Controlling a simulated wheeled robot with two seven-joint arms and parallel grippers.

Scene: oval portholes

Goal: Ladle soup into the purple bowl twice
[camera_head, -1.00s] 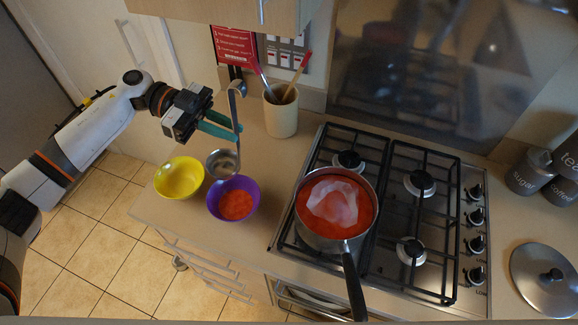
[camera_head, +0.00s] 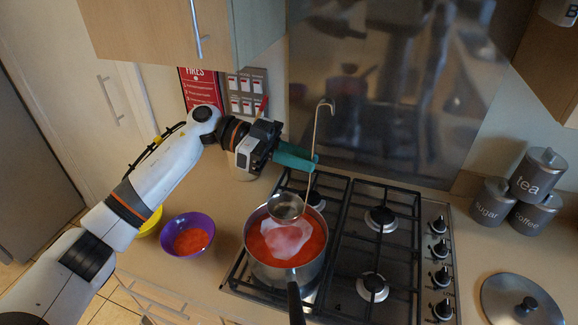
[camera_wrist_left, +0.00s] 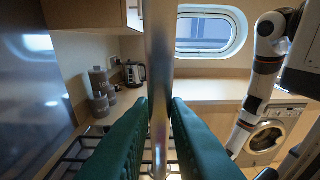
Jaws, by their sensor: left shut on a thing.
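My left gripper (camera_head: 296,158) is shut on the handle of a metal ladle (camera_head: 313,138); the handle also shows between the green fingers in the left wrist view (camera_wrist_left: 159,60). The ladle's bowl (camera_head: 286,206) is over the back part of the pot (camera_head: 270,272); I cannot tell whether it touches the soup. The pot holds red soup (camera_head: 312,243) with a pale patch on top and stands on the hob. The purple bowl (camera_head: 207,222) on the counter left of the pot has red soup in it. My right gripper is not in the head view.
A yellow bowl (camera_head: 150,226) is partly hidden behind my left arm. The gas hob (camera_head: 350,240) has free burners on the right. A pot lid (camera_head: 520,303) lies at the lower right. Canisters (camera_head: 537,178) stand at the back right. A cabinet (camera_head: 165,25) hangs above the counter.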

